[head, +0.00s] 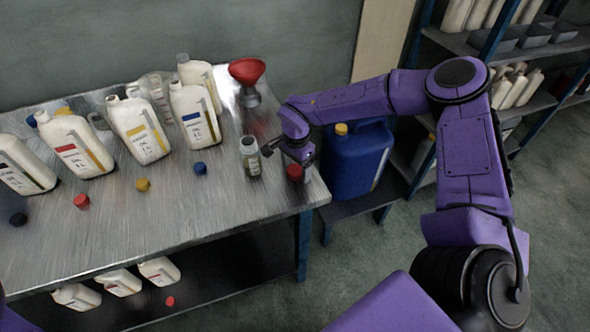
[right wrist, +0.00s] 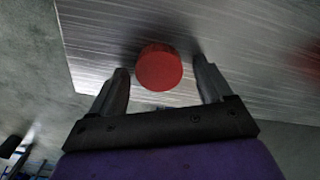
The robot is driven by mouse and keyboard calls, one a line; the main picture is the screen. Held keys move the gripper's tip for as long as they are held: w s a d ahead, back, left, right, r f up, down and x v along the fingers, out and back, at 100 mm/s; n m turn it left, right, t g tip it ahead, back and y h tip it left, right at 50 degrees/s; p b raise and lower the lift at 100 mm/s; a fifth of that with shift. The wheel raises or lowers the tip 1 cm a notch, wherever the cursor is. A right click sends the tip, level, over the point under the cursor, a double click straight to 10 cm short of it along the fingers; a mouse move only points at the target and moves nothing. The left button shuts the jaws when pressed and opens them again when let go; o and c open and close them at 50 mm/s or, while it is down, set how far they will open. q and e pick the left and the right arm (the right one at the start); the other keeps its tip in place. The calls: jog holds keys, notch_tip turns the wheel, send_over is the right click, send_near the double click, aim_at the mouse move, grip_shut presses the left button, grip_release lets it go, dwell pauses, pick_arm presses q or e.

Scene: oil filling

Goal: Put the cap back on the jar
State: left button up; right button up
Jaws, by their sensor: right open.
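The jar (head: 250,157) is a small clear open-topped container standing upright near the right end of the metal table, with dark contents low inside. A red cap (head: 294,172) sits on the table at its right end, right of the jar; it also shows in the right wrist view (right wrist: 159,68). My right gripper (head: 283,158) is over the cap from above. In the right wrist view its open fingers (right wrist: 161,74) stand on either side of the cap, with gaps showing. My left gripper is not in view.
Several white oil jugs (head: 140,130) stand on the table (head: 110,240), with loose red (head: 82,201), yellow (head: 142,184) and blue (head: 200,168) caps before them. A red funnel (head: 247,72) stands behind the jar. A blue canister (head: 355,160) stands beyond the table's right edge.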

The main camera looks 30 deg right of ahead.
aim_at(295, 170)
jog(key=shift+c, duration=0.3)
jog(key=c, duration=1)
jog(key=shift+r, duration=0.15)
jog(key=shift+r, duration=0.25)
jog(key=r, duration=0.1)
jog(key=r+b, duration=0.1)
jog(key=r, duration=0.1)
jog(key=shift+s+a+r, duration=0.1)
jog(key=shift+s+a, duration=0.1)
jog(key=shift+a, duration=0.05)
jog(key=s+a+r, duration=0.2)
jog(key=s+r, duration=0.1)
jog(key=s+a+r+b, duration=0.1)
jog(key=s+a+r, duration=0.2)
jog(key=s, duration=0.1)
jog(key=s+a+r+b, duration=0.1)
jog(key=s+a+r, duration=0.2)
jog(key=shift+s+a, duration=0.15)
jog(key=shift+s, duration=0.1)
